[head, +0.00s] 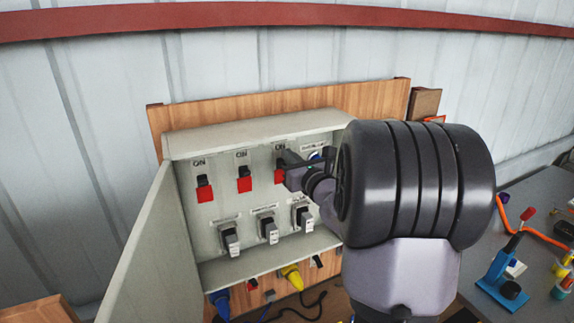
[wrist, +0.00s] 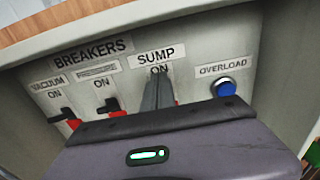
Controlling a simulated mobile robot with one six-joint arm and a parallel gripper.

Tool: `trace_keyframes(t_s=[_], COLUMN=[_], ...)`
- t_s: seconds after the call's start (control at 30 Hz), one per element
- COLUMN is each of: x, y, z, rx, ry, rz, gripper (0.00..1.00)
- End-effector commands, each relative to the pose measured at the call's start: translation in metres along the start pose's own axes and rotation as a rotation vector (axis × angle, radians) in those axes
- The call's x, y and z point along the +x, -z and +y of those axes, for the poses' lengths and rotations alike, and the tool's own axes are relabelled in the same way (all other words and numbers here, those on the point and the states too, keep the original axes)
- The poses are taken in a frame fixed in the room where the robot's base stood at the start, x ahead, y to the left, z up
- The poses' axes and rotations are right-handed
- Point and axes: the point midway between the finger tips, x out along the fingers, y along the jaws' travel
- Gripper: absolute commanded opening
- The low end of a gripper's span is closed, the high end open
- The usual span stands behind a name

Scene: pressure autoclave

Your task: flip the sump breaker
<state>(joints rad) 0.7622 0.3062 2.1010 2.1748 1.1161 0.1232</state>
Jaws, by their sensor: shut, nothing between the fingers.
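The sump breaker (head: 279,175) is the rightmost of three breakers in the open panel in the head view. Its red body shows beside my gripper (head: 290,160), which hides its black lever. In the wrist view the SUMP label (wrist: 155,57) and the word ON stand above my shut, empty gripper (wrist: 160,80). The fingers are upright in front of the sump breaker, and only a bit of its red (wrist: 178,112) shows beside them. I cannot tell whether they touch the lever or which way it points.
The vacuum breaker (head: 204,192) and a middle breaker (head: 244,183) are to the left. A blue overload button (wrist: 225,87) is to the right. Grey switches (head: 230,240) sit below. The panel door (head: 145,255) stands open at left. A bench (head: 530,200) is at right.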

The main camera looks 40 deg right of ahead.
Motion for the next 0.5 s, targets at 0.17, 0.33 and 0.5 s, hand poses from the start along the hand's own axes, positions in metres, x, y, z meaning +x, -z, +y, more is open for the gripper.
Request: trace_keyframes(t_s=[0.17, 0.33, 0.5], x=[0.0, 0.0, 0.0], y=[0.002, 0.007, 0.012], z=[0.0, 0.0, 0.0], rx=[0.0, 0.0, 0.0], ry=[0.0, 0.0, 0.0], rz=[0.0, 0.0, 0.0], gripper=[0.0, 0.0, 0.0])
